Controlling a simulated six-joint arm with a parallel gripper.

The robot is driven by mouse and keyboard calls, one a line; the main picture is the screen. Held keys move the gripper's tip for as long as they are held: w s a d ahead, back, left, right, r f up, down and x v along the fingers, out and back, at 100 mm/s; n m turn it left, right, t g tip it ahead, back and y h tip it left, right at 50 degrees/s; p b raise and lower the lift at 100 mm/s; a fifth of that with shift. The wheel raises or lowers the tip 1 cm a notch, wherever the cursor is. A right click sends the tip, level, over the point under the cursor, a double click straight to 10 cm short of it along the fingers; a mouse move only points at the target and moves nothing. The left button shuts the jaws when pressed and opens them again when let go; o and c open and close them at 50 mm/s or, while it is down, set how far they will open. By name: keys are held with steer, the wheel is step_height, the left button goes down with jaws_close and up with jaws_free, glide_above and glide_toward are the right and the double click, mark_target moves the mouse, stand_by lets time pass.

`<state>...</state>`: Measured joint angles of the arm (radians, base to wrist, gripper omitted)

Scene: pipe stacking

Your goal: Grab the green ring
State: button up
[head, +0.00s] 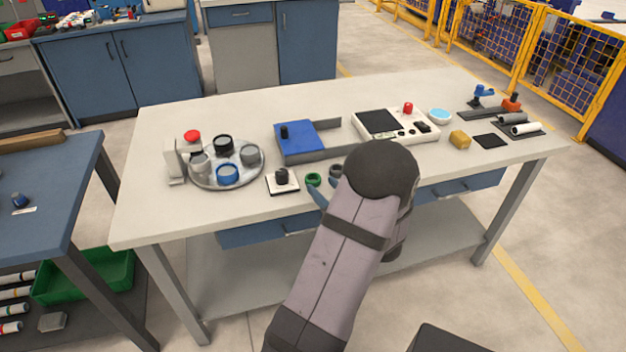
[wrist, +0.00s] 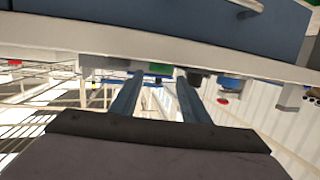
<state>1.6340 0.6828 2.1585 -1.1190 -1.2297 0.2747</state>
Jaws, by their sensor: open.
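The green ring (head: 313,180) lies on the light worktop near its front edge, between a black piece on a small white base and a dark grey ring (head: 336,170). In the wrist view the green ring (wrist: 180,71) shows as a green patch beyond the fingertips, nearer the right finger. My gripper (wrist: 160,79) is open, with two blue-grey fingers apart and nothing between them. In the head view a blue finger shows just in front of the green ring. My arm hides most of the gripper there, and I cannot tell whether it touches the ring.
The black piece on its white base (head: 283,186) stands close on the left. A round tray (head: 204,181) with several rings is farther left. A blue box (head: 300,137) with grey rails stands behind. A control panel (head: 394,127) stands at the back right.

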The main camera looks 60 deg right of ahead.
mark_target(310, 175)
steer(key=shift+x, duration=2.05)
steer(key=c, duration=0.7)
steer(key=shift+w+r+p, duration=0.1)
steer(key=shift+r+p, duration=0.4)
steer(key=shift+r, duration=4.5)
